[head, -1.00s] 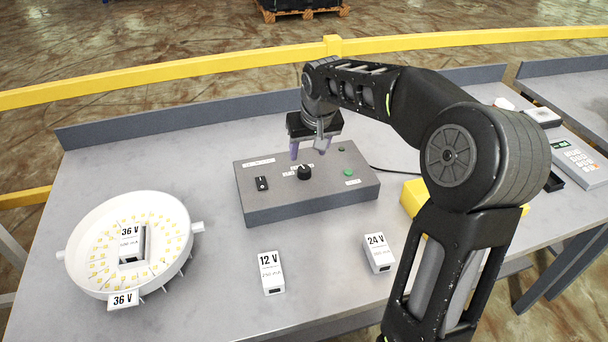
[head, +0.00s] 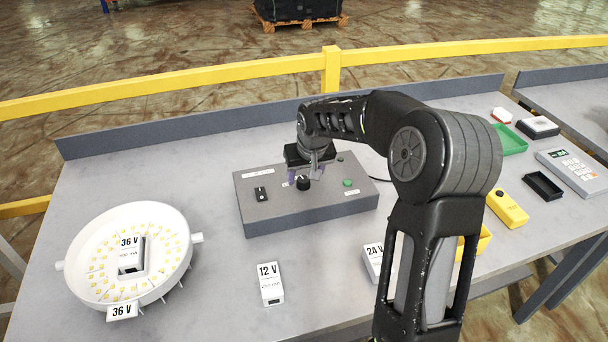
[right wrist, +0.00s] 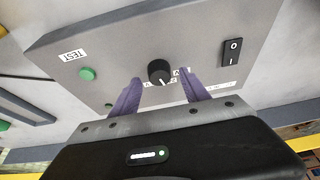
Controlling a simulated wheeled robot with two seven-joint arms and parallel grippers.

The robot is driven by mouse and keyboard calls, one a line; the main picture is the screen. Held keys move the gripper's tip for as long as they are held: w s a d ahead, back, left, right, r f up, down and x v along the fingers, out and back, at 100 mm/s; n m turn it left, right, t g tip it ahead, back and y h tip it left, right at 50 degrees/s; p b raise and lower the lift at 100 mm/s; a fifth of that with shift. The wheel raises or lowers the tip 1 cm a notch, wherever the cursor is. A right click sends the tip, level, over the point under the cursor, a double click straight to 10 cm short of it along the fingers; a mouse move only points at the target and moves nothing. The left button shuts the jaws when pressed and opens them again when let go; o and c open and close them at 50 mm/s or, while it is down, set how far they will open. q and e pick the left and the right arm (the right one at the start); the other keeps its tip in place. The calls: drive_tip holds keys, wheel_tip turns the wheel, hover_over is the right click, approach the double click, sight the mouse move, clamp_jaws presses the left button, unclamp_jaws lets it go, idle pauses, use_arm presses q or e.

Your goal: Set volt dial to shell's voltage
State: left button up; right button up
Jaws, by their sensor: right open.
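The black volt dial (head: 303,183) sits on top of the grey control box (head: 262,220); its white pointer line shows in the right wrist view (right wrist: 159,72), but I cannot read its setting. My right gripper (head: 305,178) is open just above the dial. In the right wrist view its purple fingers (right wrist: 160,88) stand on either side of the dial, apart from it. The white round shell (head: 75,235) at the left carries a "36 V" label (head: 122,312) on its rim, and a "36 V" block (head: 131,254) stands inside it. My left gripper is not in view.
The box also has a black rocker switch (head: 261,194) and a green TEST button (head: 348,183). A 12 V block (head: 269,284) and a partly hidden 24 V block (head: 373,262) stand in front.

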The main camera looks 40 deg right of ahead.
drive_tip(key=shift+w+f, duration=0.2)
drive_tip(key=shift+f, duration=0.4)
clamp_jaws()
